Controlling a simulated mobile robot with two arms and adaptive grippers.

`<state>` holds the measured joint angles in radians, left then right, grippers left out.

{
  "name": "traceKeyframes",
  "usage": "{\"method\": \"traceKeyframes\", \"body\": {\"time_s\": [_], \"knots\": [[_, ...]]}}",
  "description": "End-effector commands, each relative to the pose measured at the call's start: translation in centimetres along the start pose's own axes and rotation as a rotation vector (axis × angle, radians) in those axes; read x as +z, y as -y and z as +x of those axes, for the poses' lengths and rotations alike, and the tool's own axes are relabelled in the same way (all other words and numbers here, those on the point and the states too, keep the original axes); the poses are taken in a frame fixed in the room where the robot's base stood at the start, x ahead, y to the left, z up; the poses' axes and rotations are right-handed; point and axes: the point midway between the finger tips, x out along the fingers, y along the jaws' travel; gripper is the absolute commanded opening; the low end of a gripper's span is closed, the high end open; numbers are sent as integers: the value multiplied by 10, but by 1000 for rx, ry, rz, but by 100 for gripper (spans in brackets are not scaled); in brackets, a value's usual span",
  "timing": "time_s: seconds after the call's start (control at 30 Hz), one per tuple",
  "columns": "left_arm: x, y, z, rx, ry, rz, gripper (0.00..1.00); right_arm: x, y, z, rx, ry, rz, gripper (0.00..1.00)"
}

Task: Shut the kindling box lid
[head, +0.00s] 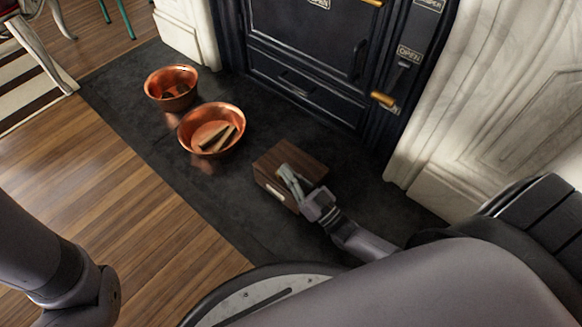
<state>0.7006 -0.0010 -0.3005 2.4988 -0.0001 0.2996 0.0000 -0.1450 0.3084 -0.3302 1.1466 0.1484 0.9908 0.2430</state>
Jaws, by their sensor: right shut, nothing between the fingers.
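The kindling box (268,187) is a small dark brown wooden box with a pale label on its front side. It stands on the dark hearth mat. Its lid (305,162) lies flat on top and looks closed, though my gripper covers part of it. My right gripper (285,172) is over the top of the box with its fingers together and empty. It looks to be at or just above the lid; I cannot tell if it touches. My left arm shows at the lower left, but its gripper is out of view.
Two copper bowls stand left of the box: one holds wood sticks (221,137), and the other (171,88) stands behind it. The black stove (310,60) and white marble surround (480,110) are behind. The dark hearth mat (225,215) is clear in front.

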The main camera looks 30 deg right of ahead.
Motion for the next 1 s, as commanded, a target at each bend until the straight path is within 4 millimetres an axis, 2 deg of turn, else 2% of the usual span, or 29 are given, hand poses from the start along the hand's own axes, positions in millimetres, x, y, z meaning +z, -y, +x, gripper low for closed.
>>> {"method": "traceKeyframes", "body": {"time_s": [0.2,0.73,0.87,1.0], "knots": [[0,0,-3,-1,3,0,40,6,2,-2,1,1,2,0],[-2,0,-2,-1,-2,0,40,5,2,-1,1,0,3,0],[0,1,6,-1,-2,0,40,-4,3,4,0,-1,3,0],[6,5,24,0,-4,0,40,-22,4,17,0,-2,2,0]]}}
